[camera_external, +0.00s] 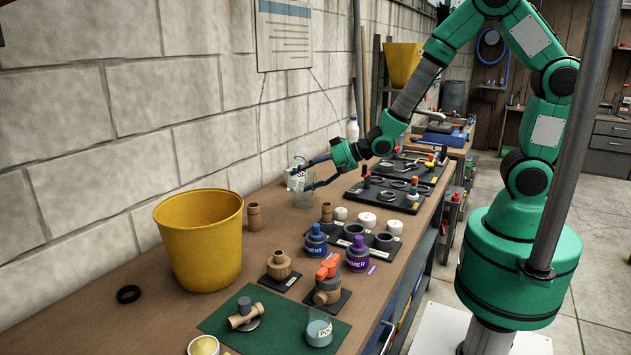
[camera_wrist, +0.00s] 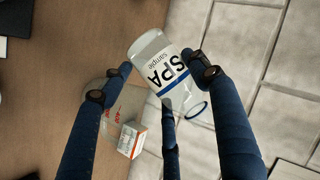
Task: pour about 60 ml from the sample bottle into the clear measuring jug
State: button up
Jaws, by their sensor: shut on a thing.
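The sample bottle (camera_wrist: 165,75) is clear with a white label reading "SPA sample" and sits tilted between the fingers of my gripper (camera_wrist: 165,72) in the wrist view. A blue ring (camera_wrist: 198,112) shows at its lower right end. The outside view shows my gripper (camera_external: 308,174) above the bench near the wall, with the small pale bottle (camera_external: 298,168) at its fingers. The clear measuring jug (camera_external: 304,187) is just below it, faint against the bench. In the wrist view the jug (camera_wrist: 112,97) lies partly behind a finger, with orange marks. I cannot make out any liquid level or stream.
A yellow bucket (camera_external: 200,240) stands on the bench at left. A white and orange box-like patch (camera_wrist: 130,140) shows beside the jug.

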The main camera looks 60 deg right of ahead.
aim_at(304, 173)
jog(key=shift+s+r+m+y+p, duration=0.1)
jog(key=shift+r+m+y+p, duration=0.25)
jog(key=shift+r+p, duration=0.35)
jog(key=shift+s+a+r+m+g+y+p, duration=0.1)
jog(key=shift+a+r+m+g+y+p, duration=0.25)
jog(key=shift+m+p, duration=0.6)
jog(key=shift+a+f+y, duration=0.15)
jog(key=shift+f+y, duration=0.35)
jog(key=shift+f, duration=0.05)
jog(key=shift+s+a+r+m+y+p, duration=0.15)
jog(key=shift+r+m+y+p, duration=0.45)
jog(key=shift+r+m+p, duration=0.15)
jog(key=shift+w+d+r+m+p, duration=0.2)
jog(key=shift+d+r+m+p, duration=0.2)
jog(key=shift+p, duration=0.6)
jog(key=shift+y+p, duration=0.3)
jog(key=shift+y, duration=0.1)
jog(key=shift+f+m+y+p, duration=0.15)
jog(key=shift+m+y+p, duration=0.25)
jog(key=shift+m+p, duration=0.25)
jog(key=shift+s+a, duration=0.25)
jog(key=shift+a, duration=0.05)
jog(key=shift+a+r+m+y+p, duration=0.1)
jog(key=shift+r+m+y+p, duration=0.3)
jog(key=shift+m+p, duration=0.2)
